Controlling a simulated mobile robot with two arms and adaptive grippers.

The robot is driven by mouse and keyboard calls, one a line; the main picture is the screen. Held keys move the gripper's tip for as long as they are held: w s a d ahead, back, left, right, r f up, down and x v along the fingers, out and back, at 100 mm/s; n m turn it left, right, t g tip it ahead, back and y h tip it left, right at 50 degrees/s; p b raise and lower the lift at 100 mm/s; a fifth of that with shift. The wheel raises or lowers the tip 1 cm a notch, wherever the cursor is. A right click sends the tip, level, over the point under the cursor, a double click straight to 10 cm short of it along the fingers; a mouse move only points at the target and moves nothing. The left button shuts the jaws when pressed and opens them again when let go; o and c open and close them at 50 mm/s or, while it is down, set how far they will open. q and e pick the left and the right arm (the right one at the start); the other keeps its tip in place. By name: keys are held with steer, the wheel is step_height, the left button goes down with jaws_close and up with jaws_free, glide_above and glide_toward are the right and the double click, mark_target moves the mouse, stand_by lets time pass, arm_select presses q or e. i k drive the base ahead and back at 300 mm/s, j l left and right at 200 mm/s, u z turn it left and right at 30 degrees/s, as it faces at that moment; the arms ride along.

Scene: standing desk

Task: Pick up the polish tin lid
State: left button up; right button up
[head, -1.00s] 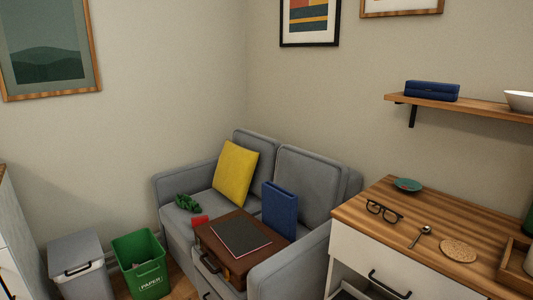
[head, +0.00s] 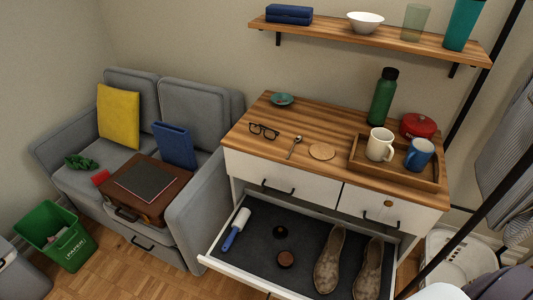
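Two small round dark items lie on the dark lining of the open lower drawer (head: 258,263). The nearer one (head: 285,258) has a brown top and dark sides. The farther one (head: 280,232) is darker and lies just behind it, apart from it. They look like the polish tin and its lid, but I cannot tell for sure which is which at this size. Neither of my grippers is in view.
The drawer also holds a lint roller (head: 236,229) on the left and brown shoes (head: 330,260) on the right. The dresser top (head: 330,120) above carries glasses, a spoon, a coaster and a tray (head: 362,170) with mugs. A sofa (head: 205,195) stands left.

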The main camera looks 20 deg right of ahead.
mark_target(280, 232)
steer(key=z, duration=0.95)
